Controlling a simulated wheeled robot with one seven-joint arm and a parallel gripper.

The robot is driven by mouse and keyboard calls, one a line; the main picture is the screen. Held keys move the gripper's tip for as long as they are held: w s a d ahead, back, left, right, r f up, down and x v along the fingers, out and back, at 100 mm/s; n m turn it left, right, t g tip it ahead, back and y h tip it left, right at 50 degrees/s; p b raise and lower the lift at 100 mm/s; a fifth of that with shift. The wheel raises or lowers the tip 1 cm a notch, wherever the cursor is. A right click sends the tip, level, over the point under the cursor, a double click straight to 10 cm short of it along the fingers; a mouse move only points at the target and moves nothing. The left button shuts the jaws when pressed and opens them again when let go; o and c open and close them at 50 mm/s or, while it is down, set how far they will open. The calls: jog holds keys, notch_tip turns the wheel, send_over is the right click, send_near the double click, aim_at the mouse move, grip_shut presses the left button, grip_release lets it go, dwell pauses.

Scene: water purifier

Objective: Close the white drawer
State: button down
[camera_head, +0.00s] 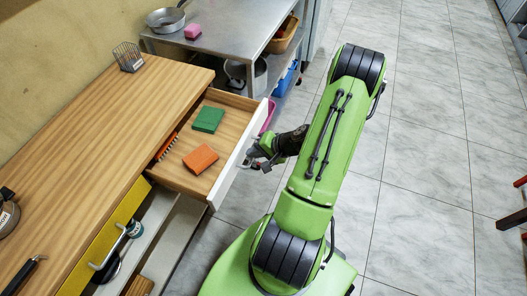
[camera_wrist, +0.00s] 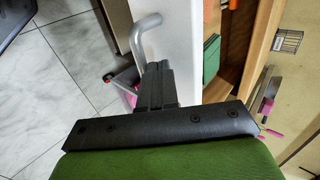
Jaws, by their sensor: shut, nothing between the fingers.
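The white drawer (camera_head: 237,158) is pulled out from the wooden counter, and its wooden inside shows. A green block (camera_head: 208,119), an orange block (camera_head: 201,158) and a thin orange-and-black item (camera_head: 167,146) lie in it. My gripper (camera_head: 255,160) is at the outer side of the white front, near its middle. In the wrist view, my shut, empty fingers (camera_wrist: 157,72) point along the white front (camera_wrist: 186,45), beside the grey bar handle (camera_wrist: 146,32). I cannot tell whether they touch the handle or the front.
The wooden counter (camera_head: 100,125) runs along the wall, with a wire basket (camera_head: 128,57) at its far end. A yellow drawer front (camera_head: 108,240) is nearer. A metal table (camera_head: 225,35) with pans stands beyond.

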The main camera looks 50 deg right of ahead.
jog(key=shift+w+a+f, duration=0.2)
jog(key=shift+w+f, duration=0.25)
jog(key=shift+f, duration=0.05)
